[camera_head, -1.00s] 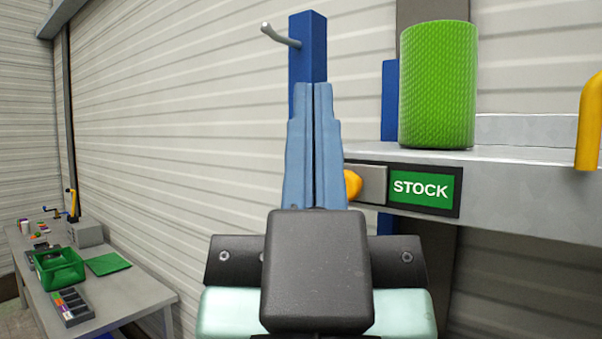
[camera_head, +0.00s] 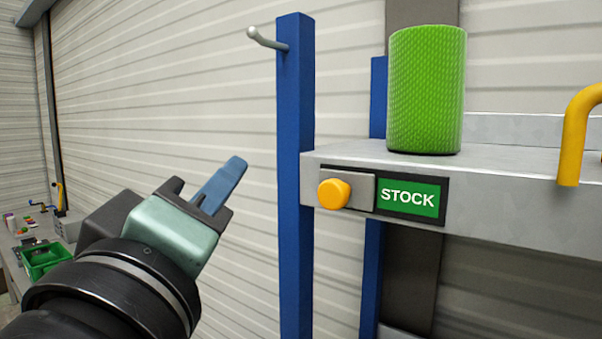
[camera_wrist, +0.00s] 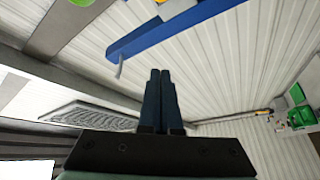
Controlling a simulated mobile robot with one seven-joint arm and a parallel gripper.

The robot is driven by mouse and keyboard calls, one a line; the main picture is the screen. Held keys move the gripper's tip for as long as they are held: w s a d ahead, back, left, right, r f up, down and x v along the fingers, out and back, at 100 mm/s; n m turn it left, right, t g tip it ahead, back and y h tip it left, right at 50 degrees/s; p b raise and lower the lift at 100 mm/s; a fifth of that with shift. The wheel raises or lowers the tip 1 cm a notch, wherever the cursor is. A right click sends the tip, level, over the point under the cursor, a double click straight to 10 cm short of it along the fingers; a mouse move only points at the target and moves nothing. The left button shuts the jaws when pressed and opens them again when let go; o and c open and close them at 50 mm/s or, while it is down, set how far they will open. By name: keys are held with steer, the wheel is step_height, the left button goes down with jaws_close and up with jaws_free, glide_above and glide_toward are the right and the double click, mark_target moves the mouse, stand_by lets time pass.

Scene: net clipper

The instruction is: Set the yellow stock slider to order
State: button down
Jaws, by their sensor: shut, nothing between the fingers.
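The yellow slider knob (camera_head: 334,193) sits at the left end of a grey and black slider panel on the shelf's front edge. A green label reading STOCK (camera_head: 408,197) shows to the right of the knob. My gripper (camera_head: 236,166) is at the left of the head view, apart from the knob and to its left. Its blue fingers are shut together with nothing between them. The wrist view shows the shut fingers (camera_wrist: 160,75) pointing up the picture, with the knob not seen there.
A blue post (camera_head: 294,150) with a metal hook (camera_head: 268,40) stands between my gripper and the shelf (camera_head: 510,200). A green mesh roll (camera_head: 425,90) stands on the shelf. A yellow bent bar (camera_head: 573,140) is at the right. A table with a green bin (camera_head: 42,258) is far left.

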mark_target(339, 192)
steer(key=f+n+g+h, duration=0.2)
steer(key=h, duration=0.1)
steer(key=shift+s+d+g+p, duration=0.15)
steer(key=shift+s+g+p, duration=0.15)
steer(key=shift+s, duration=0.1)
steer(key=r+p+x, duration=0.1)
steer(key=p+x, duration=0.4)
steer(key=x, duration=0.6)
steer(key=s+d+f, duration=0.1)
steer(key=s+d+f+p, duration=0.1)
steer(key=s, duration=0.1)
steer(key=shift+s+d, duration=0.15)
steer(key=shift+d, duration=0.25)
steer(key=shift+d, duration=0.1)
